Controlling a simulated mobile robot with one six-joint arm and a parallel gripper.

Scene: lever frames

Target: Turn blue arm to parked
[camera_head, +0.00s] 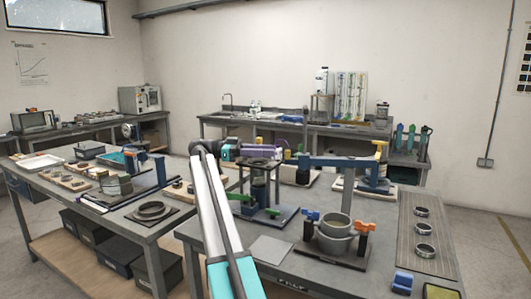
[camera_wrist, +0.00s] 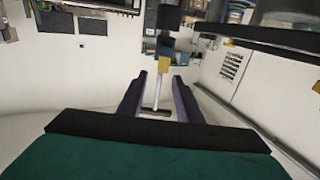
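The blue arm (camera_head: 340,161) is a long horizontal bar above a bench fixture, with its right end by a yellow-topped post (camera_head: 380,150). An upright dark piece (camera_head: 304,141) stands near its left end. My gripper (camera_head: 280,151) is left of that end, level with the bar. In the wrist view my gripper (camera_wrist: 159,76) is open, its two dark fingers apart. A thin grey rod (camera_wrist: 157,92) with a dark crosspiece shows between them, with gaps at both sides. A yellow block (camera_wrist: 165,63) and blue part lie beyond. I cannot make out a parked mark.
A dark stand (camera_head: 260,163) with a round top is under my wrist. A ridged mat (camera_head: 431,240) with rings lies at the right. A grey plate (camera_head: 271,250) lies at the front.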

